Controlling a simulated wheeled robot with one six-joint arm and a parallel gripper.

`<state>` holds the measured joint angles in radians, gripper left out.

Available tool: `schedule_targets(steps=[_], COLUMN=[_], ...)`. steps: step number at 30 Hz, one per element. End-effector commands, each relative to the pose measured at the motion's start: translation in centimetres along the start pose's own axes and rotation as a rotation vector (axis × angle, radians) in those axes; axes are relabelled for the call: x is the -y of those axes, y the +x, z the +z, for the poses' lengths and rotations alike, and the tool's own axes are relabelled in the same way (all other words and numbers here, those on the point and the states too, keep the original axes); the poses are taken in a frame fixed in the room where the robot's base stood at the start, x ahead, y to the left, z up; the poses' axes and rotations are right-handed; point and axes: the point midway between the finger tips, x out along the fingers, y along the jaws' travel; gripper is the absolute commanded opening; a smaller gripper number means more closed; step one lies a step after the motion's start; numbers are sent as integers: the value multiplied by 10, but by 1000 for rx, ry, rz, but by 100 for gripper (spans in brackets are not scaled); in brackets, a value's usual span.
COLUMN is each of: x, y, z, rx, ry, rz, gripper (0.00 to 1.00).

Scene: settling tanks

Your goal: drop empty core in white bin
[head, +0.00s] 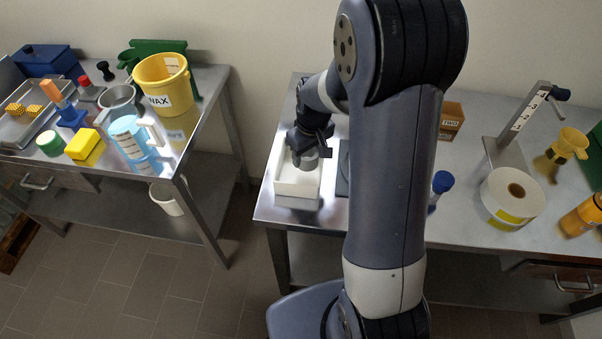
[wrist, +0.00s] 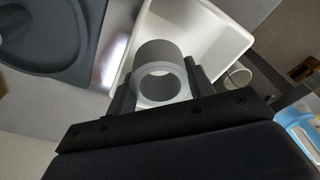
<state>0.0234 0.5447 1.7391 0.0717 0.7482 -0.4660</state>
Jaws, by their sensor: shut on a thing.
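The empty core (wrist: 153,55) is a short grey hollow cylinder, held between the two fingers of my gripper (wrist: 162,82) in the wrist view. My gripper (head: 308,143) shows in the head view at the end of the arm, above the right table, with the core (head: 310,160) under it, partly hidden. The white bin (head: 296,190) is an open rectangular box at the left end of that table. The core is over the bin's opening; its exact height above the bin is hard to tell. The bin (wrist: 228,45) also shows behind the core in the wrist view.
A dark grey flat object (head: 343,168) lies right of the bin, partly hidden by my arm. A white roll (head: 512,196) and a blue-capped item (head: 441,183) stand further right. A gap separates the left table, crowded with containers including a yellow bucket (head: 164,84).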

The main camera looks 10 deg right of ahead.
Motion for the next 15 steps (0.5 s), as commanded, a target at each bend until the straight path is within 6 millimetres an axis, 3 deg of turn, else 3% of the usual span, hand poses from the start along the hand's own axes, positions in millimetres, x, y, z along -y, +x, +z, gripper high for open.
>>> schedule_targets(steps=[8, 9, 15], x=[0, 0, 0], y=[3, 3, 3], z=[0, 0, 0], rx=[0, 0, 0], ry=[0, 0, 0], rz=[0, 0, 0], gripper=[36, 52, 68])
